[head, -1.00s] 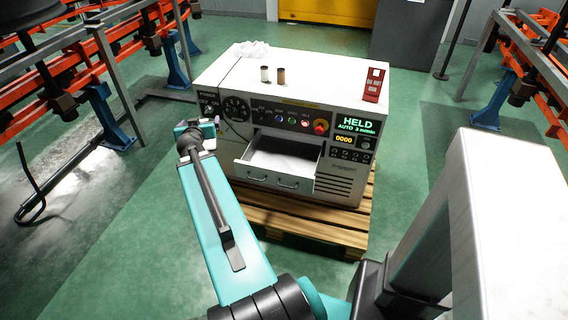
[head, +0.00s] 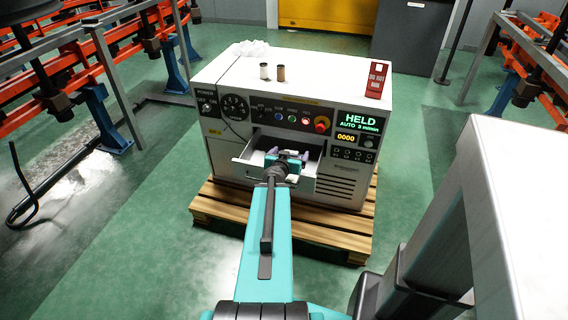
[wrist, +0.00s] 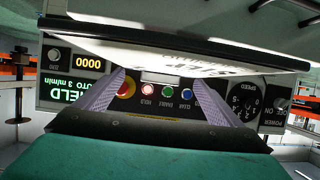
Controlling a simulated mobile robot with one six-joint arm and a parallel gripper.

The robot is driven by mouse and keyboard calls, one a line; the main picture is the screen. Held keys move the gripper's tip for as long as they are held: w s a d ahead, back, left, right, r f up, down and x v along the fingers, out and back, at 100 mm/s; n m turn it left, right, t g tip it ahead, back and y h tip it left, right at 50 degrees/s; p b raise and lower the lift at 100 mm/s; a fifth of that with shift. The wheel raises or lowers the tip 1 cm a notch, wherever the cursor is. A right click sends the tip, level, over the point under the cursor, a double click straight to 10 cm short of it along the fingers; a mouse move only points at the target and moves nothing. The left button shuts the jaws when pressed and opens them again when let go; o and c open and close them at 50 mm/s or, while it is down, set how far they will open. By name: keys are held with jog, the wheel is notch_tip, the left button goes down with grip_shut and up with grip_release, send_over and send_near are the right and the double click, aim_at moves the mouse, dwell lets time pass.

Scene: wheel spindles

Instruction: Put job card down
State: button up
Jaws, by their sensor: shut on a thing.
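My gripper (head: 287,158) is over the open drawer (head: 240,172) in the front of the white machine. In the wrist view the fingers of my gripper (wrist: 158,82) reach forward with a small pale piece between their tips. Whether the card touches the drawer floor cannot be told.
The machine's control panel (head: 290,117), with buttons, a dial and a lit display, is just above the drawer. A white-topped (head: 263,71) and a brown cylinder (head: 281,73) and a red tag block (head: 376,80) stand on top. A wooden pallet (head: 225,212) lies underneath.

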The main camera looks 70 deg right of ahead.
aim_at(296, 155)
jog(key=shift+m+g, duration=0.3)
jog(key=s+f, duration=0.1)
jog(key=s, duration=0.1)
jog(key=s+f, duration=0.1)
jog(key=shift+s+d+f, duration=0.15)
jog(key=shift+s, duration=0.2)
jog(key=shift+w+d+b, duration=0.15)
jog(key=shift+b, duration=0.55)
jog(key=b, duration=0.1)
jog(key=d+b, duration=0.1)
jog(key=shift+w+f+b, duration=0.2)
jog(key=shift+w+b, duration=0.05)
jog(key=shift+b, duration=0.15)
jog(key=w+b, duration=0.1)
jog(key=b, duration=0.2)
jog(key=shift+d, duration=0.35)
jog(key=w+d+f+p, duration=0.1)
jog(key=w+d, duration=0.8)
jog(key=shift+d, duration=0.4)
jog(key=shift+f, duration=1.8)
